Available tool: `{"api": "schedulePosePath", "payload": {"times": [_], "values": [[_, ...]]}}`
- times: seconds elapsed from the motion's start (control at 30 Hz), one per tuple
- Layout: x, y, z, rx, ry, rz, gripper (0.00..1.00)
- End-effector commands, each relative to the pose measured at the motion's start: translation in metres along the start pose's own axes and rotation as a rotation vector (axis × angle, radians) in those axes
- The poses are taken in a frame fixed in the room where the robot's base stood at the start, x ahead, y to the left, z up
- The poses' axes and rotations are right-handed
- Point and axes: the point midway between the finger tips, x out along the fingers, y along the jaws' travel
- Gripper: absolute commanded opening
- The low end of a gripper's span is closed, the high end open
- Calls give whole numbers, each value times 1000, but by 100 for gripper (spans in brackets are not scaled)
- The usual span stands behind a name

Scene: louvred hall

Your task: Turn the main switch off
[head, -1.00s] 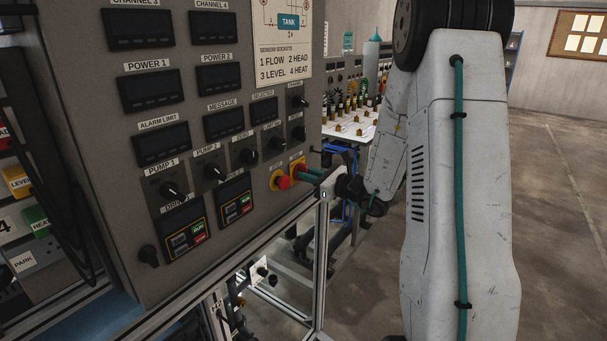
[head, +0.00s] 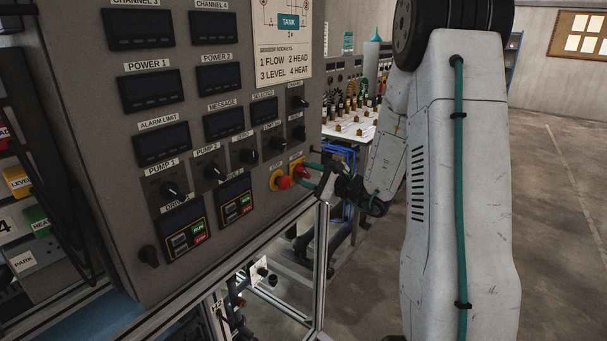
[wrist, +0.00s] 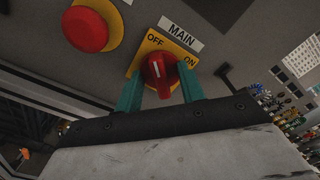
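The main switch is a red knob (wrist: 160,72) on a yellow plate under a MAIN label in the wrist view. Its white mark points up and slightly left, toward OFF rather than ON. The knob also shows on the panel in the head view (head: 299,170). My gripper (wrist: 160,80) has its two teal fingers apart, one on each side of the knob. They appear to stand clear of its raised handle. In the head view my gripper (head: 312,175) is tilted beside the panel's right edge, close to the switch.
A red stop button (wrist: 85,29) on a yellow base sits left of the switch, close to my gripper. The grey panel (head: 235,160) fills the left of the head view. A metal frame post (head: 321,265) stands below my gripper. Open floor (head: 555,200) lies right.

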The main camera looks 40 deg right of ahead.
Motion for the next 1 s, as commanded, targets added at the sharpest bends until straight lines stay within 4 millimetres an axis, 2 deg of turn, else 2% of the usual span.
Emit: {"api": "schedulePosePath", "payload": {"times": [0.17,0.7,1.0], "values": [[-5,-1,0,0,1,-1,39],[-66,-1,0,0,2,-2,39],[-70,0,0,0,0,0,39]]}}
